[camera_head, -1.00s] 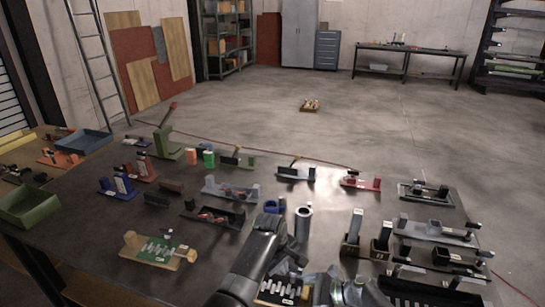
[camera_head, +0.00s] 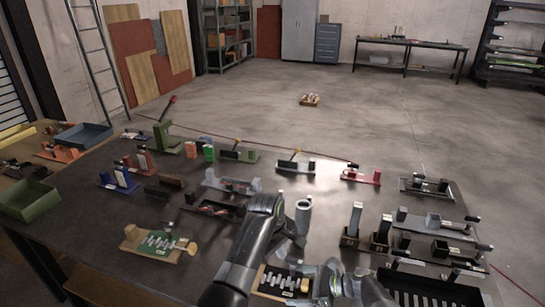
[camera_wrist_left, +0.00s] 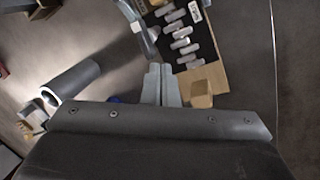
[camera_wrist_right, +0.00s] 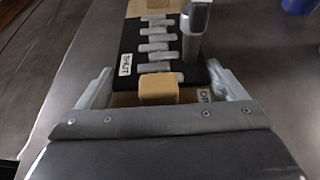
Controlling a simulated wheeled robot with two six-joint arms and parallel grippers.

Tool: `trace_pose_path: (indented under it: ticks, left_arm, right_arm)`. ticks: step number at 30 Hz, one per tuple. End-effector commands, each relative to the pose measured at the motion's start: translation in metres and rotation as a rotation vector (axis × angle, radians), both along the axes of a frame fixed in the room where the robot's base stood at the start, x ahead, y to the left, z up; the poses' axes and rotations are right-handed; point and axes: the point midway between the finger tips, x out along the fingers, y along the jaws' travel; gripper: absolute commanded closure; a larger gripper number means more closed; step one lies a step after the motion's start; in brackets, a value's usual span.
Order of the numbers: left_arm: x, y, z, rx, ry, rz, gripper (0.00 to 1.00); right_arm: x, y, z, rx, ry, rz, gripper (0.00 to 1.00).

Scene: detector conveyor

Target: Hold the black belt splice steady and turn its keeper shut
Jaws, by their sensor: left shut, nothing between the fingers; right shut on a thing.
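The black belt splice (camera_head: 282,281) lies on a wooden board at the table's front, also in the left wrist view (camera_wrist_left: 178,36). Metal clips run along its black belt (camera_wrist_right: 150,45). A grey upright piece with a dark top (camera_wrist_right: 194,35), perhaps the keeper, stands at the belt's right side in the right wrist view. A SHUT label (camera_wrist_right: 125,65) is at the left; another label is partly hidden. My right gripper (camera_wrist_right: 160,88) is shut on the board's near end, around a tan block. My left gripper (camera_wrist_left: 163,70) is shut and empty, beside the board's far end.
A grey tube (camera_head: 303,217) stands just behind the splice. Two upright posts (camera_head: 355,219) and several fixtures crowd the right side.

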Motion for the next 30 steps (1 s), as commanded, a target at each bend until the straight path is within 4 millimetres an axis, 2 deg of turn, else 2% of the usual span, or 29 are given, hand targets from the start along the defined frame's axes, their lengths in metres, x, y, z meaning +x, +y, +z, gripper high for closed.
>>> trace_pose_path:
  ticks: [5,15,22,26,30]
  left_arm:
    - [0.000,0.000,0.016,-0.001,-0.001,0.000,1.00]
    - [-0.002,-0.001,0.018,-0.001,0.001,0.000,1.00]
    - [-0.023,-0.018,0.025,-0.003,0.001,-0.002,1.00]
    - [-0.027,-0.019,0.023,-0.001,0.002,0.000,1.00]
    - [-0.027,-0.019,0.010,0.001,0.004,0.000,1.00]
  right_arm:
    - [0.000,0.000,0.000,0.001,-0.001,0.000,0.48]
    - [0.000,0.000,0.000,0.001,-0.001,0.000,0.48]
    - [0.000,0.000,0.000,0.000,0.000,0.000,0.48]
    - [0.000,0.000,0.000,0.000,-0.001,0.000,0.48]
    - [0.000,0.000,0.000,0.001,-0.001,0.000,0.48]
